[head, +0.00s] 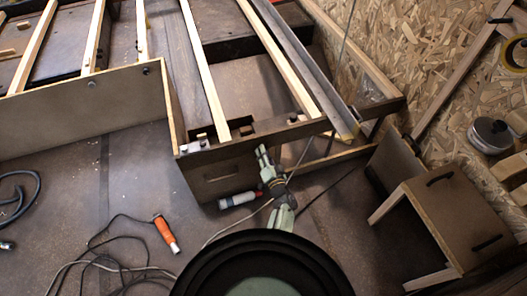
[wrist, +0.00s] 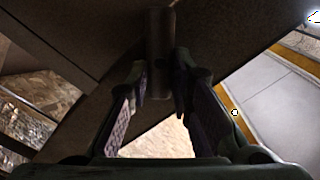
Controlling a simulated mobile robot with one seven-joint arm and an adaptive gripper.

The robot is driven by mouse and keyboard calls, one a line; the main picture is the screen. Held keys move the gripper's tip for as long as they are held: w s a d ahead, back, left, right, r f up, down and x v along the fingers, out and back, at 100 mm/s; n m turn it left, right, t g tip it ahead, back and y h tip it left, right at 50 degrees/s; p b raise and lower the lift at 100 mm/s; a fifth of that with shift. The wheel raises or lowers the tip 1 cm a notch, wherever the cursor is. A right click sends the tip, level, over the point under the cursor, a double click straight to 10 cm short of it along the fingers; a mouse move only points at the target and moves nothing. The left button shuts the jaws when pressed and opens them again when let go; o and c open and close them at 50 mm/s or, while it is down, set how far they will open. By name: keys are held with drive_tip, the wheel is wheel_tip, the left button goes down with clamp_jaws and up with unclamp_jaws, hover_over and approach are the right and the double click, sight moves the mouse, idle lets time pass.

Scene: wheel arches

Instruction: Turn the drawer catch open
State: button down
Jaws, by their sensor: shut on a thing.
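The drawer front (head: 222,172) is a brown panel at the near end of the wooden bed frame, with a dark slot in it. My gripper (head: 262,154) is at the right part of this front in the head view, with its fingers pointing up the picture. In the wrist view my gripper (wrist: 158,78) has its fingers on either side of a dark, rounded post, the drawer catch (wrist: 160,35), and is shut on it. The catch stands out from a dark brown panel. In the head view my fingers hide the catch. How far it is turned I cannot tell.
A white and red bottle (head: 238,200) lies on the floor just below the drawer. An orange-handled tool (head: 165,231) and loose cables (head: 105,265) lie at the lower left. A brown cabinet (head: 447,212) stands at the right by the chipboard wall (head: 400,45).

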drive_tip(key=shift+w+d+f+m+p, duration=0.15)
drive_tip(key=shift+m+p, duration=0.1)
drive_tip(key=shift+m, duration=1.25)
drive_tip(key=shift+s+f+m+p, duration=0.1)
drive_tip(key=shift+m+p, duration=0.15)
drive_tip(key=shift+m, duration=1.25)
drive_tip(key=shift+w+d+f+m+p, duration=0.15)
drive_tip(key=shift+m+p, duration=0.1)
drive_tip(key=shift+m, duration=1.25)
drive_tip(key=shift+s+a, duration=0.1)
drive_tip(key=c, duration=1.4)
unclamp_jaws()
drive_tip(key=shift+c, duration=0.2)
drive_tip(key=v, duration=1.2)
